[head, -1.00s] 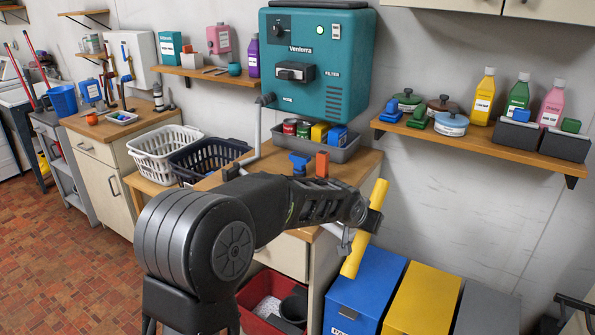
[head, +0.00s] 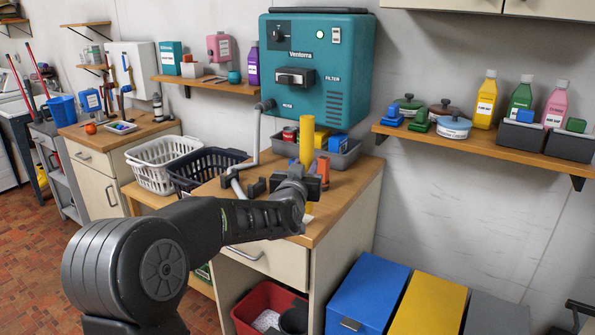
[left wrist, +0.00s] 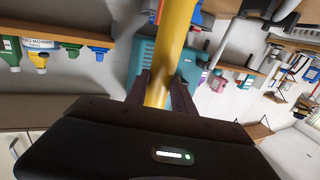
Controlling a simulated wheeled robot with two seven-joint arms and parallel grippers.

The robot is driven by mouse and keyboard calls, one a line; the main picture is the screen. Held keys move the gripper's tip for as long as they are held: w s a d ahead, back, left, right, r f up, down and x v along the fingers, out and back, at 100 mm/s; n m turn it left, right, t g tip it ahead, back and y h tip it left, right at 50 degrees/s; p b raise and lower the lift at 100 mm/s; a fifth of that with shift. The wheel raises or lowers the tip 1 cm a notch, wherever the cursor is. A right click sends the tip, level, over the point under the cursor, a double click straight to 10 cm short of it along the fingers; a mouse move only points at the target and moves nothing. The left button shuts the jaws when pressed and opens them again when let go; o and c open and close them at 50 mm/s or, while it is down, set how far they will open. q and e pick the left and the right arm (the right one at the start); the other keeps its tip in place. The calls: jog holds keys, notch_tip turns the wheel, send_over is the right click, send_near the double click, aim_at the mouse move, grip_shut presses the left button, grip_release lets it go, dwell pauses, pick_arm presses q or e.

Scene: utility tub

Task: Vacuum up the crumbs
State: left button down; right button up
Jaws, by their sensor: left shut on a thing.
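My left gripper (head: 305,180) is shut on a yellow tube (head: 307,141), which stands nearly upright over the wooden counter (head: 340,207). The tube also shows between the fingers in the left wrist view (left wrist: 169,50). The teal wall unit (head: 350,65), marked Ventorra and FILTER, hangs behind the counter with a green light on. A grey hose (head: 254,145) runs down from its left side toward the counter, and its lower end is partly hidden by my gripper. I cannot make out any crumbs.
A grey tray (head: 345,158) with cans and boxes stands at the counter's back, near an orange block (head: 322,170). White (head: 150,178) and dark (head: 190,184) baskets are to the left. Blue (head: 368,290) and yellow (head: 430,305) bins stand below right. A shelf (head: 480,140) holds bottles.

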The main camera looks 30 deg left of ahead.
pick_arm(q)
jog(key=shift+s+a+r+n+y, duration=0.15)
jog(key=shift+s+a+r+y, duration=0.1)
jog(key=shift+a, duration=0.2)
jog(key=shift+s+a+r+n+y, duration=0.15)
jog(key=shift+a+r+y, duration=0.1)
jog(key=shift+a, duration=0.15)
jog(key=shift+f, duration=0.2)
